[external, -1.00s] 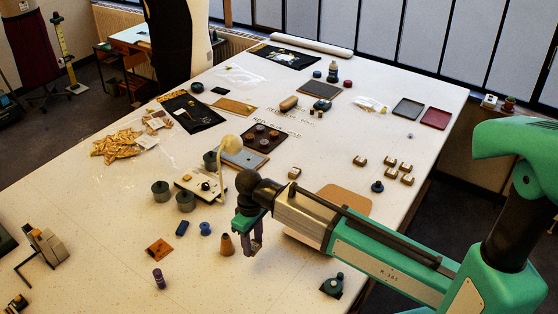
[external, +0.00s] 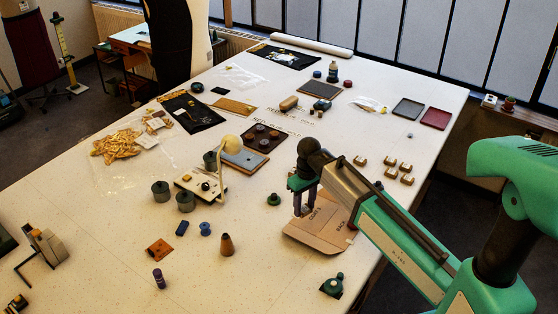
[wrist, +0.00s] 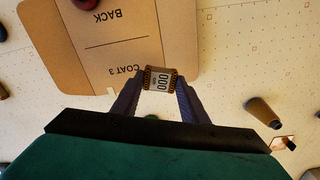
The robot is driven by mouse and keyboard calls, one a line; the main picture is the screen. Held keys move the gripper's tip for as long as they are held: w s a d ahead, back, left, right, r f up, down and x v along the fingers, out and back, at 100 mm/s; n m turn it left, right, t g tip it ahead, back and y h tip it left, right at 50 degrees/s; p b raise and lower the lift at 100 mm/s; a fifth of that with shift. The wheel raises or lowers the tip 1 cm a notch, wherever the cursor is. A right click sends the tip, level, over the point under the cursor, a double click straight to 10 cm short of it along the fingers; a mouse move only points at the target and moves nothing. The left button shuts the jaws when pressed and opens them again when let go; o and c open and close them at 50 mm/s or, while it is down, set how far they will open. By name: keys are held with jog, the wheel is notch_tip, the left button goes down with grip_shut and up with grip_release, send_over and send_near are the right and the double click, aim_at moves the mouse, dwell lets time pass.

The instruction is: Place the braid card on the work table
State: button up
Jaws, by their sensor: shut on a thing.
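My gripper (external: 302,211) is above the table over the left edge of a brown cardboard pattern piece. In the wrist view its fingers (wrist: 160,88) are shut on a small braid card (wrist: 161,77), with brown edges and a pale label with dark marks. The card is held between the fingertips. Several similar small brown blocks with pale labels (external: 390,160) sit on the table at right.
The cardboard piece (external: 318,238), lettered BACK and COAT 3, lies below the gripper. A green spool (external: 274,199), a brown cone (external: 227,245) and a lamp with a pale head (external: 232,143) stand to the left. Bare table lies at front centre.

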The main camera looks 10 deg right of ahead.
jog(key=w+d+b, duration=0.1)
jog(key=d, duration=0.8)
jog(key=w+d+f+m+b, duration=0.1)
jog(key=w+d, duration=0.1)
jog(key=d, duration=0.7)
jog(key=w+d+m+b, duration=0.1)
jog(key=d+b, duration=0.1)
jog(key=d, duration=0.7)
jog(key=shift+w+d+f, duration=0.2)
jog(key=shift+w+f, duration=0.1)
jog(key=shift+w, duration=0.05)
jog(key=shift+s+d+r+n, duration=0.1)
jog(key=shift+n, duration=0.2)
jog(key=shift+s+n, duration=0.25)
jog(key=shift+n, duration=0.65)
jog(key=shift+w+m, duration=0.1)
jog(key=shift+m, duration=0.3)
